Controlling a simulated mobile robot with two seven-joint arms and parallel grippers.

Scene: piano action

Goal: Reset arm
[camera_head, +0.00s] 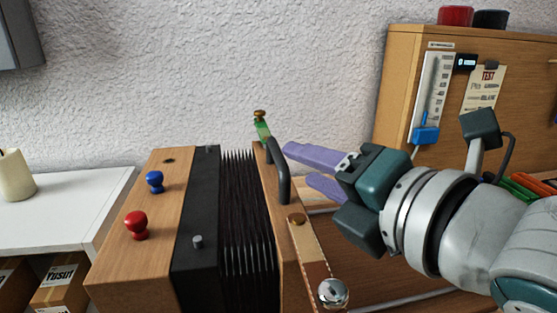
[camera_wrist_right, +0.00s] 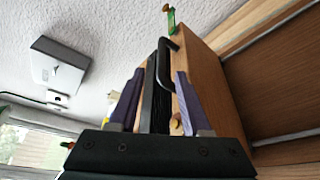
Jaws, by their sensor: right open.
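My right gripper (camera_head: 299,164) comes in from the right, its two purple fingers apart and nothing between them that I can make out. Its fingertips are close to the black handle (camera_head: 284,178) on the right wooden end of the box. In the right wrist view the fingers (camera_wrist_right: 160,75) stand open on either side of the handle (camera_wrist_right: 163,62); I cannot tell whether they touch it. The wooden box (camera_head: 135,255) has black pleated bellows (camera_head: 248,230) in its middle. My left gripper does not show.
A red knob (camera_head: 136,225) and a blue knob (camera_head: 155,181) stand on the box's left part. A green piece with a brass top (camera_head: 261,126) rises behind the handle. A wooden cabinet (camera_head: 395,80) with a gauge (camera_head: 432,95) stands at the right. A white shelf (camera_head: 60,205) is at the left.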

